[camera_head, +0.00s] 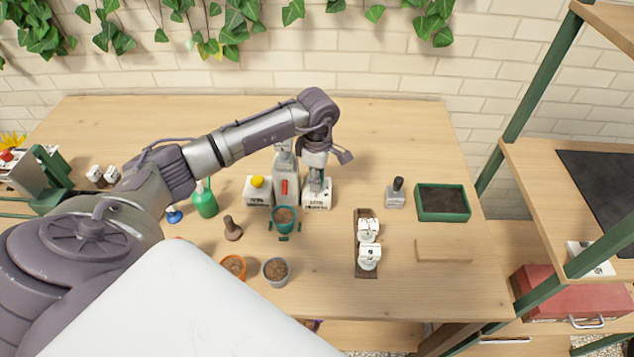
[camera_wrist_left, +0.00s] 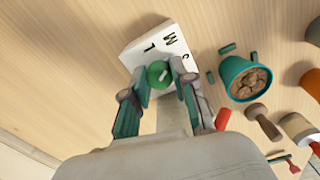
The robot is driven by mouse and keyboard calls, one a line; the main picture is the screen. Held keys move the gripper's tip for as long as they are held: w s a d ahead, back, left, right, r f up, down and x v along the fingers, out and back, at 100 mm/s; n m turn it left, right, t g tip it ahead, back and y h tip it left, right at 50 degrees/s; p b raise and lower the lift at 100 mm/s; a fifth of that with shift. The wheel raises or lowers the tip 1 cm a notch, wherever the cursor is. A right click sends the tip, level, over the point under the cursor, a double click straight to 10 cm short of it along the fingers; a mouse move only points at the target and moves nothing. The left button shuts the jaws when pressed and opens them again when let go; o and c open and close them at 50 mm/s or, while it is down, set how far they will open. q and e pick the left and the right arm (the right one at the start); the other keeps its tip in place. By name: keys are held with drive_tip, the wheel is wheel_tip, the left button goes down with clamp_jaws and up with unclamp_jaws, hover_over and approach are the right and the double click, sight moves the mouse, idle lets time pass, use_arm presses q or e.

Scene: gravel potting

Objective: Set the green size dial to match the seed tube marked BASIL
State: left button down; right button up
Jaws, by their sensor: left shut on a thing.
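The green size dial (camera_wrist_left: 158,73) sits on a white box (camera_wrist_left: 143,48) with black letters, among them W, T and C, in the left wrist view. The dial has a white pointer mark; I cannot tell which letter it points at. My left gripper (camera_wrist_left: 160,84) is shut on the dial, one finger on each side. In the head view the gripper (camera_head: 317,184) comes down on the same white box (camera_head: 317,201) and mostly hides the dial. Two white labelled pieces (camera_head: 369,230) lie on a dark holder (camera_head: 367,272); I cannot read BASIL on them. My right gripper is out of view.
A white box with a yellow knob (camera_head: 257,182) and a station with a red lever (camera_head: 284,187) stand just left. A teal pot (camera_head: 285,219) of soil is in front. A green tray (camera_head: 443,203) stands right. The back of the table is clear.

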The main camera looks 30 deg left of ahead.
use_arm(q)
drive_tip(key=m+b, duration=0.3)
drive_tip(key=shift+f, duration=0.2)
drive_tip(key=shift+r+m+b, duration=0.15)
drive_tip(key=shift+m+b, duration=1.25)
drive_tip(key=shift+m, duration=0.4)
drive_tip(key=c, duration=0.9)
unclamp_jaws()
drive_tip(key=shift+r, duration=0.25)
wheel_tip(320, 180, up, 12)
drive_tip(key=shift+f, duration=0.15)
drive_tip(key=shift+f, duration=0.15)
